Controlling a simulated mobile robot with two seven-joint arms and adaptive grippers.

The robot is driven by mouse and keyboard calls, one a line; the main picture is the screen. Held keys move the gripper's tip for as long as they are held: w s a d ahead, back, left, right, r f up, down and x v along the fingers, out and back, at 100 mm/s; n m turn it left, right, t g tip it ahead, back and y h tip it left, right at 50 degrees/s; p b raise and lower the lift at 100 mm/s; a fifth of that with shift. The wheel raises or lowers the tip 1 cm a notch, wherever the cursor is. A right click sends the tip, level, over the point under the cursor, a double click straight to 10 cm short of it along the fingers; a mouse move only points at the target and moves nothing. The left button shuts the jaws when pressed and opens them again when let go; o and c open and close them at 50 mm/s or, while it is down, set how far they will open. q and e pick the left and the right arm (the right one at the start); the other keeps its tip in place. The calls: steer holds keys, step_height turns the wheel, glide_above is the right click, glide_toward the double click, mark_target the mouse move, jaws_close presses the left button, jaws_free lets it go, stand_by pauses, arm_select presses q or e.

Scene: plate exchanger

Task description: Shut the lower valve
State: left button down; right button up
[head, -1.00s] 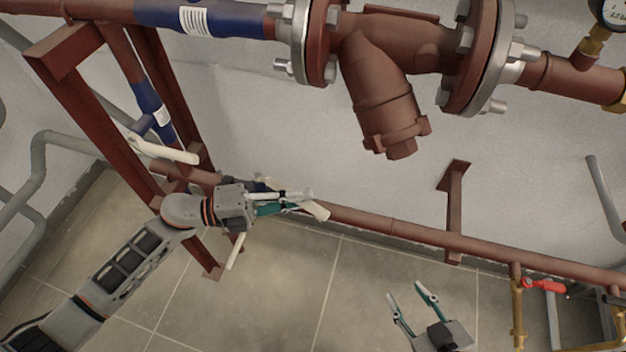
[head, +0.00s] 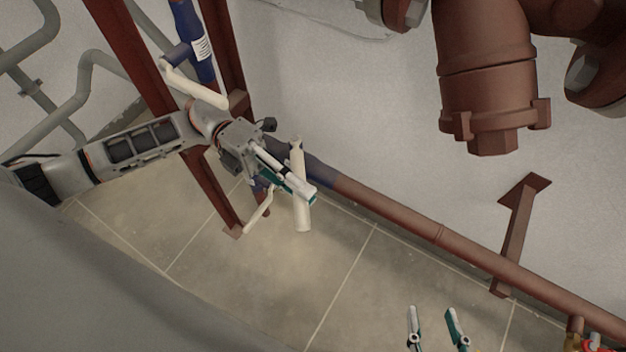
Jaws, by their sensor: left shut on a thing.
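The lower valve sits on the low red pipe (head: 400,217), near its blue section (head: 312,168). Its cream lever (head: 302,215) points down in the picture, across the pipe. My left gripper (head: 308,195) is shut on this lever, and its fingers hide the middle of it. The valve body is mostly hidden behind the gripper. My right gripper (head: 432,312) is open and empty at the bottom edge, apart from the pipe and over the floor.
Another cream lever (head: 195,85) is on the upright blue pipe (head: 190,30) above my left wrist. A further cream lever (head: 258,213) hangs below. Red frame posts (head: 140,50) stand close to my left arm. A pipe bracket (head: 517,235) is at right. The middle floor is clear.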

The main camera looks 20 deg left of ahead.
arm_select(q)
steer(key=shift+a, duration=0.1)
stand_by(0.3)
steer(key=c, duration=2.1)
jaws_free()
